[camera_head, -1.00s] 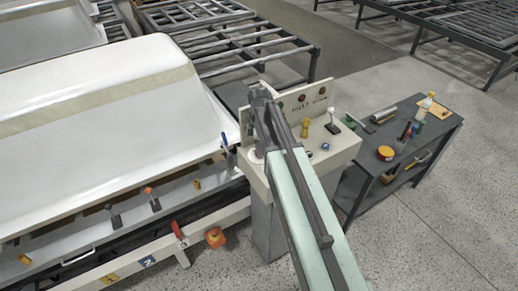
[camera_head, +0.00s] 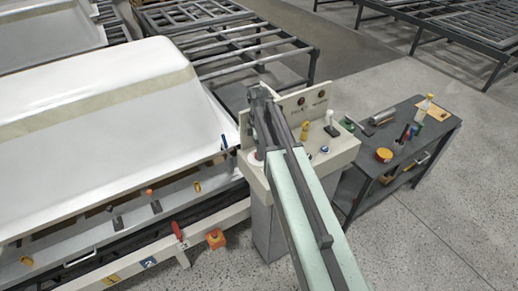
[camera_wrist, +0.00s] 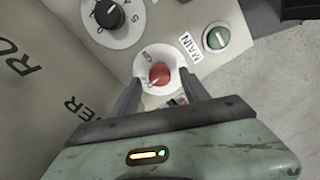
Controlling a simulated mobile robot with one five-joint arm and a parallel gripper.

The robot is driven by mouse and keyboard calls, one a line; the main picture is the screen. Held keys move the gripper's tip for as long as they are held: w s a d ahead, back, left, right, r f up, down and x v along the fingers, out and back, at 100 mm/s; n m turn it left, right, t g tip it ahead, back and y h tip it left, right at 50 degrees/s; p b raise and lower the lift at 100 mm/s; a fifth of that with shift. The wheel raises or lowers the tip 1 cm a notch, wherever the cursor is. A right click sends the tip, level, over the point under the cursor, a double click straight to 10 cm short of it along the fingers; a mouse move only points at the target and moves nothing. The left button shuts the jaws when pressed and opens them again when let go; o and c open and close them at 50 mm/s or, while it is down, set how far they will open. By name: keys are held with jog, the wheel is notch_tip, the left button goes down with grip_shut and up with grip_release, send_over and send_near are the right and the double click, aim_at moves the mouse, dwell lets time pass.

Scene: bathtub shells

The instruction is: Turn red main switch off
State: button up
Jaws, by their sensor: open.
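The red main switch (camera_wrist: 159,74) is a round red knob on a white dial plate, in the upper middle of the wrist view. A "MAIN" label (camera_wrist: 190,47) is beside it. My gripper (camera_wrist: 161,92) is open, with one finger on each side of the red knob and its dial. I cannot tell whether the fingers touch the knob. In the head view my gripper (camera_head: 256,145) is over the left end of the control box (camera_head: 340,150), and my arm hides the red switch there.
A black knob (camera_wrist: 109,14) on a numbered dial and a green button (camera_wrist: 216,38) are close to the red knob. In the head view, a lever (camera_head: 330,124) stands on the box, a white tub shell (camera_head: 110,100) is left, and a tool cart (camera_head: 400,130) is right.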

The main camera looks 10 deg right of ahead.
notch_tip(320, 180, up, 6)
jog(key=p, duration=0.5)
jog(key=shift+r, duration=0.15)
jog(key=shift+f+b, duration=0.45)
jog(key=shift+f, duration=0.05)
jog(key=shift+m, duration=0.9)
jog(key=s+f+b, duration=0.1)
jog(key=s, duration=0.1)
jog(key=s+f+b, duration=0.1)
jog(key=s, duration=0.1)
jog(key=s+f+b, duration=0.2)
jog(key=shift+s+a, duration=0.2)
jog(key=shift+s, duration=0.2)
jog(key=s+m, duration=0.2)
jog(key=m, duration=0.1)
jog(key=s+m, duration=0.3)
jog(key=m, duration=0.1)
jog(key=s+m, duration=0.3)
jog(key=shift+s+a+f+m+b, duration=0.1)
jog(key=shift+s+f+m+b, duration=0.05)
jog(key=shift+f+m+b, duration=0.2)
jog(key=shift+s+m, duration=0.15)
jog(key=shift+m, duration=1.9)
